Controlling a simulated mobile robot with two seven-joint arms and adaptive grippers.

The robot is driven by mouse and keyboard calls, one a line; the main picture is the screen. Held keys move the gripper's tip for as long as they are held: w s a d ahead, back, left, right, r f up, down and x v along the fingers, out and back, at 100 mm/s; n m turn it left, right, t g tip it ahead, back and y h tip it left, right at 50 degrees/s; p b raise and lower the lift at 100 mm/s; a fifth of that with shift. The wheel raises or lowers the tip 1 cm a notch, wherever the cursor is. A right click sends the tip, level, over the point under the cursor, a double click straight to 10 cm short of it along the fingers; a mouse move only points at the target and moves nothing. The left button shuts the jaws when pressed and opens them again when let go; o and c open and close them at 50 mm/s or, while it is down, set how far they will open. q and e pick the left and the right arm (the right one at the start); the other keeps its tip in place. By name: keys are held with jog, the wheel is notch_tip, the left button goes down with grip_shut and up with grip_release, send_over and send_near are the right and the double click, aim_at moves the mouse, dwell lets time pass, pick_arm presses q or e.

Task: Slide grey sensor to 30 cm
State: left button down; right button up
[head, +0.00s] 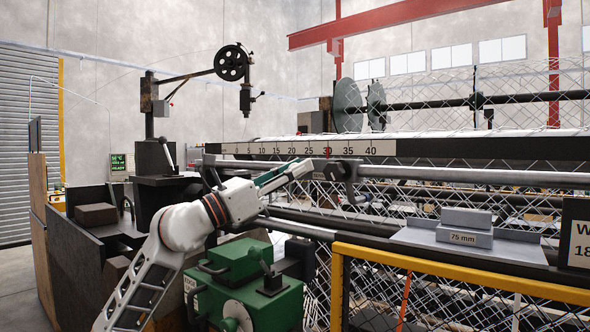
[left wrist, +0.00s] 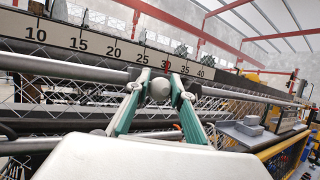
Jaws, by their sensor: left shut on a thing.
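The grey sensor (head: 346,172) sits on the horizontal rail below the number scale (head: 205,150), near the 30 to 35 marks in the head view. A red line (head: 328,151) marks 30 on the scale. My left gripper (head: 322,165) reaches the sensor from the left, and its fingers partly hide it. In the left wrist view, the green-sided fingers (left wrist: 161,76) are closed around the sensor's round grey knob (left wrist: 159,89). There the knob appears just left of and below the 30 mark (left wrist: 167,66). My right gripper is not in view.
A green machine (head: 245,275) stands below my left forearm. A yellow frame (head: 440,265) and a shelf with grey blocks (head: 466,218) are at the right. Long rails (head: 460,173) and wire mesh run behind. A dark post with a handwheel (head: 232,62) stands at the back left.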

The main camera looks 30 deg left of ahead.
pick_arm(q)
jog(key=shift+w+d+f, duration=0.1)
jog(key=shift+d+f, duration=0.1)
jog(key=shift+f, duration=0.05)
jog(key=c, duration=2)
grip_release()
jog(key=shift+o, duration=1.1)
jog(key=shift+a+r, duration=0.1)
jog(key=shift+a, duration=0.1)
jog(key=v, duration=1.2)
